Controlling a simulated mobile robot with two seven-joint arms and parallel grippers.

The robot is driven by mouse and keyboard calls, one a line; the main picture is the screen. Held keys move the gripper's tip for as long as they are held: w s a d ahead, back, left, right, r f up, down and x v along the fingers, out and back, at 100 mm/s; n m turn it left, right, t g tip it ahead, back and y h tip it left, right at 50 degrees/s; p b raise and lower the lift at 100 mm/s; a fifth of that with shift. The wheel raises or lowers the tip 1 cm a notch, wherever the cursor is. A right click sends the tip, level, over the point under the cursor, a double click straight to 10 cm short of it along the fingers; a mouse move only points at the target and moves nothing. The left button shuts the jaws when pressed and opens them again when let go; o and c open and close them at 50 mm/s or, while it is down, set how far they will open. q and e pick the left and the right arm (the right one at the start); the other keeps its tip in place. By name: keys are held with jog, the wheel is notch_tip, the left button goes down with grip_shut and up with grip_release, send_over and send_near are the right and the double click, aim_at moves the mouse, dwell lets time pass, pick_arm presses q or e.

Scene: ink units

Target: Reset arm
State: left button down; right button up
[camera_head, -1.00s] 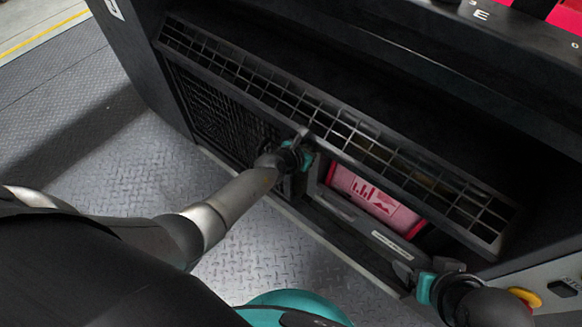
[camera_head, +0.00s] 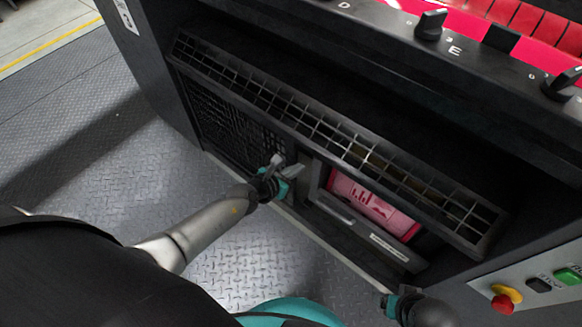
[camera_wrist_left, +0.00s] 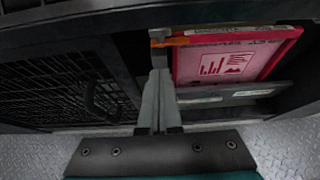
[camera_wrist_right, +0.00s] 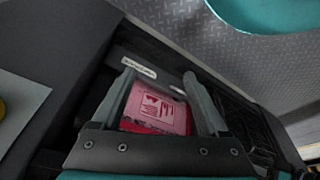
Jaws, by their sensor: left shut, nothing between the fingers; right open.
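My left gripper (camera_head: 284,172) is shut and empty, in front of the dark machine's lower front, left of the open bay. Its closed fingers (camera_wrist_left: 158,105) also show in the left wrist view. My right gripper is at the bottom right of the head view, its fingers hardly visible there. In the right wrist view my right gripper (camera_wrist_right: 168,95) is open, with nothing held between its fingers. A pink and red ink unit (camera_head: 368,200) sits in the bay behind a low front flap (camera_head: 366,236). It also shows in the left wrist view (camera_wrist_left: 232,62) and beyond the right fingers (camera_wrist_right: 158,110).
A slatted grille ledge (camera_head: 330,134) juts out above the bay. A mesh panel (camera_head: 236,125) lies to its left. A control panel with a red knob (camera_head: 503,303) and green button (camera_head: 568,276) is at the lower right. The metal floor (camera_head: 110,165) at left is clear.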

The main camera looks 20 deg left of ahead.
pick_arm(q)
jog(key=shift+p+v, duration=0.5)
jog(key=shift+v, duration=0.7)
pick_arm(e)
jog(key=shift+s+d+f+g, duration=0.15)
jog(key=shift+s+f, duration=0.25)
jog(key=shift+f, duration=0.3)
jog(key=shift+s+a+f+g, duration=0.15)
jog(key=shift+s+f, duration=0.25)
jog(key=shift+f, duration=0.25)
jog(key=shift+d, duration=0.15)
